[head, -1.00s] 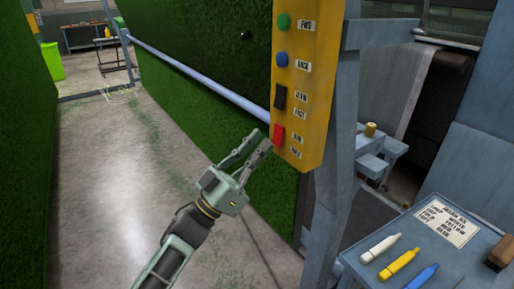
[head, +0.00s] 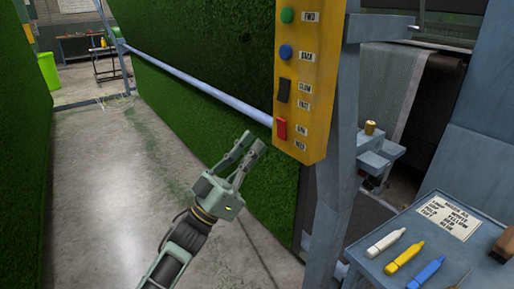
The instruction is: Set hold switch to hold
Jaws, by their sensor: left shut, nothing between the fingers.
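A yellow control box (head: 309,95) hangs on a blue-grey post. The red rocker switch (head: 281,128) is the lowest control on it, with two small labels to its right. The upper label (head: 300,128) seems to read RUN; the lower one (head: 303,145) is too small to read surely. I cannot tell which way the rocker is tilted. My left gripper (head: 253,142) is shut and empty, left of and slightly below the red switch, and appears apart from it. My right gripper is not in view.
Above the red switch are a black rocker (head: 283,91), a blue button (head: 286,52) and a green button (head: 287,15). A side table (head: 462,258) with several markers stands at lower right. A turf wall (head: 190,100) and pale rail (head: 200,85) lie behind the gripper.

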